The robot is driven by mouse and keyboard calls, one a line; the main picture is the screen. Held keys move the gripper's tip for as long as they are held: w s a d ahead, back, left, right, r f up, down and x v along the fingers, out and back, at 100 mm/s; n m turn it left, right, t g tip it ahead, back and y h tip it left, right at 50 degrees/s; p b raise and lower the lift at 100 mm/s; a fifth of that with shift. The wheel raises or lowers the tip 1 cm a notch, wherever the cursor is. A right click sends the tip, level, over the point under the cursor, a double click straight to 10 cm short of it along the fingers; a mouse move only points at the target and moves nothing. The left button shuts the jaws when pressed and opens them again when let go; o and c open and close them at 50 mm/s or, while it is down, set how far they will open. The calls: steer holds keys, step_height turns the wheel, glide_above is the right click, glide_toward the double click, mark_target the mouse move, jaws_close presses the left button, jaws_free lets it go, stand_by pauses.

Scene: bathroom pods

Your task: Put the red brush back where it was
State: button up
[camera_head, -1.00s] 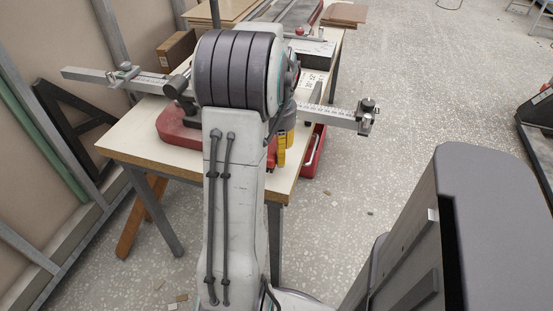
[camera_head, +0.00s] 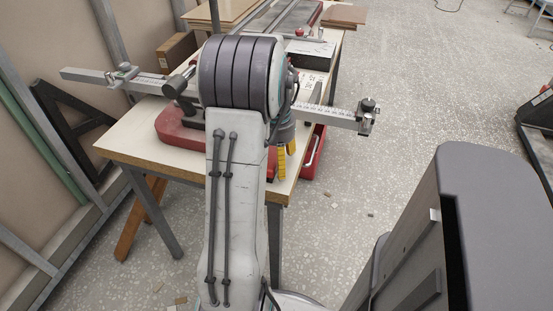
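I cannot make out the red brush for sure in the head view. My arm stands in the middle of the picture and hides part of the workbench (camera_head: 135,143). My gripper (camera_head: 286,162) shows only in part behind the arm, as yellow finger pieces below a grey wrist, over the right front of the bench. I cannot tell whether it is open or shut, or whether anything is in it. A small red patch left of the yellow pieces may be part of the red-based machine (camera_head: 178,128) on the bench.
A long metal rail (camera_head: 330,115) reaches past both sides of the bench. A red case (camera_head: 313,152) stands just right of the bench. A cardboard box (camera_head: 176,53) is at the back left. A wall with a black bracket (camera_head: 70,130) borders the left. The speckled floor at right is largely open.

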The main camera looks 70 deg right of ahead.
step_height(320, 180, up, 12)
steer(key=p, duration=0.3)
steer(key=shift+r, duration=0.2)
stand_by(0.4)
steer(key=w+a+r+n, duration=0.2)
steer(key=w+a+n, duration=0.6)
steer(key=w+a, duration=0.75)
steer(key=s+a+f+n+t, duration=0.1)
steer(key=a+n, duration=0.4)
steer(key=a, duration=0.6)
steer(key=s+a+f+n+t, duration=0.1)
steer(key=a+n, duration=0.4)
steer(key=a, duration=0.7)
steer(key=shift+s+a+f+t, duration=0.15)
steer(key=shift+s+f+t, duration=0.25)
steer(key=shift+s+f, duration=0.45)
steer(key=shift+w+f, duration=0.1)
steer(key=shift+w, duration=0.1)
